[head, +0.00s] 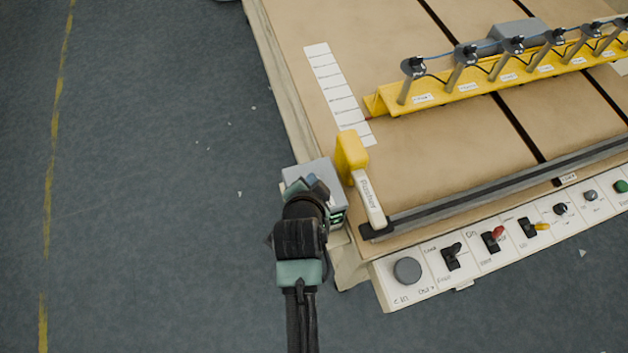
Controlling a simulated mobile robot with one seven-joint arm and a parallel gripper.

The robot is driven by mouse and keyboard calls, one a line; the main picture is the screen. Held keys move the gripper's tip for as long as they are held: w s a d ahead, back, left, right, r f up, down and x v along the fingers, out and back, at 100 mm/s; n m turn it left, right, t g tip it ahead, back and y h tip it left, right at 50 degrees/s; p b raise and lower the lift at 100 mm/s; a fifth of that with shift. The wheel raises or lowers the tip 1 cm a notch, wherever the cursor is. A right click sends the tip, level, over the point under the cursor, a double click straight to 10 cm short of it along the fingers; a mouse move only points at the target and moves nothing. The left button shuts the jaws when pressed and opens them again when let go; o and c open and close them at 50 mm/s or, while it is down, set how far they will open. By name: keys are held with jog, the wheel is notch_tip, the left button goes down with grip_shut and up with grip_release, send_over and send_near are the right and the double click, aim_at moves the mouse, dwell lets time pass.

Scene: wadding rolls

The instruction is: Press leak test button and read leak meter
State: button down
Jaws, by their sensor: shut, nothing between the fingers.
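A small grey box (302,171) sits at the left front corner of the table. Its front face carries a small dark panel with green lit marks (337,218), too small to read; I cannot tell whether it is the leak meter. My gripper (312,184) is shut and empty, over the box and hiding much of its top and front. I cannot tell whether the fingers touch it. No button on the box can be made out. A green button (621,186) stands at the right end of the front control strip, its label cut off.
A yellow block with a white lettered lever (369,201) stands just right of the box. The control strip (402,290) has a grey knob and several switches. A yellow rail (470,92) with several sensors crosses the table (292,60). Floor at left is clear.

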jog(key=shift+f+b, duration=0.3)
jog(key=shift+f, duration=0.15)
dwell(0.6)
jog(key=shift+r+p, duration=0.95)
jog(key=shift+r, duration=0.1)
notch_tip(320, 180, up, 5)
jog(key=p, duration=0.4)
jog(key=shift+p, duration=0.35)
